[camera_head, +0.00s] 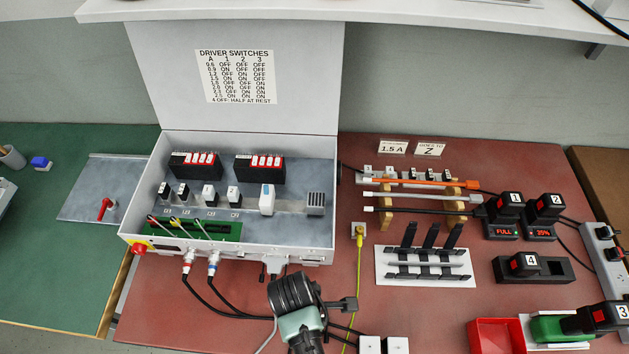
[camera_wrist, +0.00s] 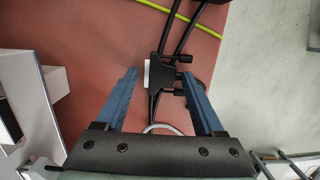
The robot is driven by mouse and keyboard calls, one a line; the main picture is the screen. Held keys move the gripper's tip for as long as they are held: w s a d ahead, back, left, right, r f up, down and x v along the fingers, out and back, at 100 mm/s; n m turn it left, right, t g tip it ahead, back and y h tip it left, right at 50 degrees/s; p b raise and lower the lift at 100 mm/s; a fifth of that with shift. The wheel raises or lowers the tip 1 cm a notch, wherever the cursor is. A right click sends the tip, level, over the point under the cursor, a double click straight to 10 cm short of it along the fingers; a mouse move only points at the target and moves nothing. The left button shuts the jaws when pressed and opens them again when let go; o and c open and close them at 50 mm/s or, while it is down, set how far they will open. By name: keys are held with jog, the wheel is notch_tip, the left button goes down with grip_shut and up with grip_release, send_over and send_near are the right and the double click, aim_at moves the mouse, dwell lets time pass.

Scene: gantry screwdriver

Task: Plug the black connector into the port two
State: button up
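The black connector (camera_wrist: 162,72) shows in the wrist view, with a pale face on its left and two dark screw knobs on its right. It lies between the two blue fingers of my gripper (camera_wrist: 160,77), which are open with gaps on both sides. Black cables lead from it towards the upper right. In the head view my gripper (camera_head: 303,322) is in front of the grey control box (camera_head: 230,249), over the red table; its fingers and the connector are hidden behind the wrist. Sockets are on the box's front side, but I cannot read which is port two.
A yellow cable (camera_head: 359,290) runs right of my gripper. A white rack (camera_head: 460,280), black packs and a red bin (camera_head: 492,336) stand further right.

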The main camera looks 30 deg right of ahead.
jog(key=shift+o, duration=0.6)
notch_tip(320, 180, up, 13)
jog(key=w+a+p, duration=0.1)
jog(key=shift+a, duration=0.35)
jog(key=shift+f, duration=0.1)
